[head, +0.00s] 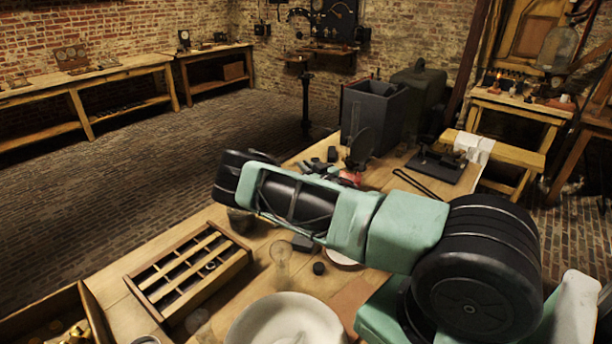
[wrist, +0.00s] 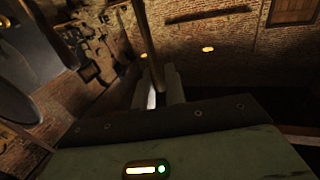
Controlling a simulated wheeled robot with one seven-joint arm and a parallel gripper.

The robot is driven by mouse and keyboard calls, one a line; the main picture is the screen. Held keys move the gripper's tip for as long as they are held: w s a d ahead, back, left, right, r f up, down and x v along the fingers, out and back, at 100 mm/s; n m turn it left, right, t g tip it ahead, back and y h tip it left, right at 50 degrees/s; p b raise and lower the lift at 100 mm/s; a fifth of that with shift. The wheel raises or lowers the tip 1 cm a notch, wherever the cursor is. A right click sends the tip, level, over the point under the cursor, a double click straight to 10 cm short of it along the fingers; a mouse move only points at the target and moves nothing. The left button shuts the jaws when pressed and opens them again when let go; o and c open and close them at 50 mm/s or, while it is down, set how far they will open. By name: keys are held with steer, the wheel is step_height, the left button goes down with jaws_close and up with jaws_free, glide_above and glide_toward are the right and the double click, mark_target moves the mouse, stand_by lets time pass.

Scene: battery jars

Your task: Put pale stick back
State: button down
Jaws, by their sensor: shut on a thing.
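In the wrist view my gripper (wrist: 157,85) is shut on a thin stick (wrist: 145,45). The stick stands up from between the fingers and runs to the top of the picture. It looks brown in the dim light, with a bright pale patch low between the fingers. In the head view my arm crosses above the bench, and I cannot make out the fingers or the stick there. Where the stick belongs cannot be told from these frames.
On the bench are a slotted wooden tray (head: 142,291), a white bowl (head: 285,322), a clear glass jar (head: 281,262) and small dark blocks. A grey box (head: 372,112) and a dark upright disc (head: 361,150) stand farther back. An open wooden box (head: 98,318) is at lower left.

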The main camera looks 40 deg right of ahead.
steer(key=shift+f+p, duration=0.3)
steer(key=shift+f, duration=1.65)
steer(key=shift+f, duration=0.15)
steer(key=c, duration=1.5)
jaws_free()
steer(key=shift+o, duration=0.2)
